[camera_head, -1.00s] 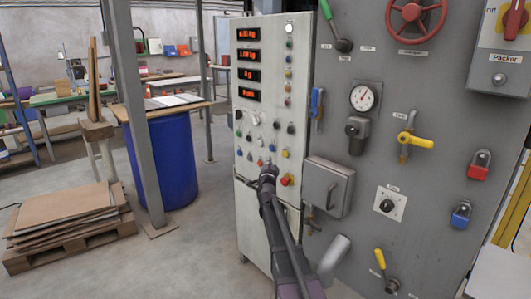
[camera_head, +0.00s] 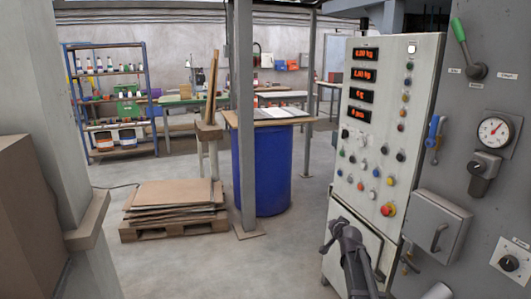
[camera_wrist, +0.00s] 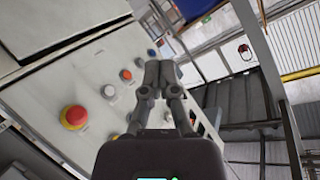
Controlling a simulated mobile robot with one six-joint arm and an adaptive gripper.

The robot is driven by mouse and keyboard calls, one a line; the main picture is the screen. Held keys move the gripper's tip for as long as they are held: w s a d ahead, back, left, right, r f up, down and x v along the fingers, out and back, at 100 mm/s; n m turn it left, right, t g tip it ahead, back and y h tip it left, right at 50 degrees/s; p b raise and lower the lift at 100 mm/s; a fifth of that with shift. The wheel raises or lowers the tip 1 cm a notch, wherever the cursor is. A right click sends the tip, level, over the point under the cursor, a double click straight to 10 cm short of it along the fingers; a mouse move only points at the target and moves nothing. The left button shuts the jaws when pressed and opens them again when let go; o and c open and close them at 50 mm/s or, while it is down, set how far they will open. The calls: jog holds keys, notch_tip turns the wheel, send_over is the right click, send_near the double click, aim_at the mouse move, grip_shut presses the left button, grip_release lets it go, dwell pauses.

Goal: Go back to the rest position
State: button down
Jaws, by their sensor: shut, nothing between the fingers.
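My gripper (camera_head: 337,226) is in the lower right of the head view, in front of the lower part of the pale control cabinet (camera_head: 334,205). It is shut and empty. In the wrist view my gripper (camera_wrist: 159,72) shows its two dark fingers together. A red emergency button on a yellow ring (camera_wrist: 74,117) lies to its left there, with several smaller buttons between. The same red button (camera_head: 388,209) shows in the head view to the right of and above the gripper. I cannot tell the exact gap between the fingertips and the panel.
A grey machine wall with a gauge (camera_head: 493,132) and a grey box (camera_head: 436,227) stands at the right. A blue drum (camera_head: 262,170), a steel post (camera_head: 243,120) and a pallet of cardboard (camera_head: 175,203) stand ahead. A pillar (camera_head: 75,130) is at the left. Bare floor lies between.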

jog(key=s+a+f+n+g, duration=0.2)
jog(key=s+a+f+g, duration=0.15)
jog(key=s, duration=0.55)
jog(key=s+a+f+n+g, duration=0.2)
jog(key=s+f+g, duration=0.25)
jog(key=s, duration=0.55)
jog(key=s+a+f+n+g, duration=0.2)
jog(key=s+a+f+g, duration=0.15)
jog(key=s, duration=0.55)
jog(key=s+r+g+p, duration=0.1)
jog(key=s+r+p, duration=0.1)
jog(key=r+p, duration=0.6)
jog(key=s+d+r+g+p, duration=0.1)
jog(key=s+r+p, duration=0.1)
jog(key=r+p, duration=0.7)
jog(key=shift+r+n+h+p, duration=0.25)
jog(key=shift+n+h+p, duration=0.05)
jog(key=shift+h+p, duration=0.1)
jog(key=shift+s+d, duration=0.1)
dwell(0.6)
